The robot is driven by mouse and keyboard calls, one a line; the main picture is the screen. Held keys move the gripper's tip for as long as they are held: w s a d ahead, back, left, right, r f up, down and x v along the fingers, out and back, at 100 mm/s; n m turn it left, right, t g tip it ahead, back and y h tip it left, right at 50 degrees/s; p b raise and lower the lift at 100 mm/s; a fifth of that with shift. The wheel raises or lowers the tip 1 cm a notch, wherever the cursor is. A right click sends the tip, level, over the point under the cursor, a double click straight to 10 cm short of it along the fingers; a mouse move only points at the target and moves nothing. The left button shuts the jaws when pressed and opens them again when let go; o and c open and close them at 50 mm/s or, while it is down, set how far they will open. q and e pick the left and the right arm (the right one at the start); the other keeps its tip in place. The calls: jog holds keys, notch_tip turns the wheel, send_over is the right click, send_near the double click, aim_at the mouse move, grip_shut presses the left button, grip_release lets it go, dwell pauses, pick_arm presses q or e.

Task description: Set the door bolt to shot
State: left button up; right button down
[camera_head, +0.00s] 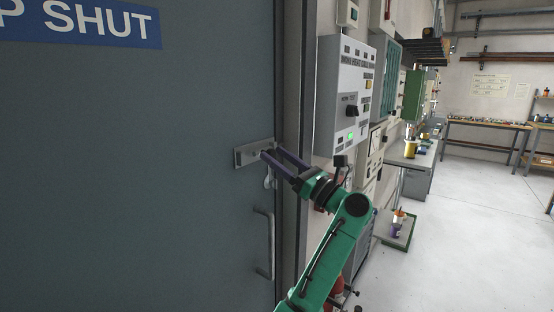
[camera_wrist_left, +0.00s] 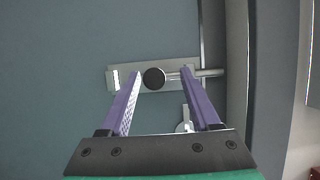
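The door bolt (camera_head: 248,155) is a pale metal plate on the grey-blue door (camera_head: 130,190), near its right edge. In the left wrist view the bolt plate (camera_wrist_left: 125,68) carries a round dark knob (camera_wrist_left: 153,78) and a metal rod (camera_wrist_left: 212,73). The rod runs right from the knob and reaches across the door edge toward the frame. My left gripper (camera_head: 270,150) is at the bolt with its purple fingers pointing at the plate. In the left wrist view its fingers (camera_wrist_left: 161,72) stand apart with the knob between them, nearer the left finger. My right gripper is out of view.
A light keyhole cover (camera_head: 268,181) and a pull handle (camera_head: 265,245) are below the bolt. A grey control box (camera_head: 346,95) with a lit green lamp is on the wall at right. Open floor (camera_head: 470,215) lies farther right.

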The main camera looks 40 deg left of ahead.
pick_arm(q)
jog(key=shift+s+d+f, duration=0.15)
jog(key=shift+f, duration=0.05)
jog(key=b+v, duration=0.6)
jog(key=v, duration=0.8)
jog(key=shift+d+r, duration=0.1)
jog(key=shift+r, duration=0.05)
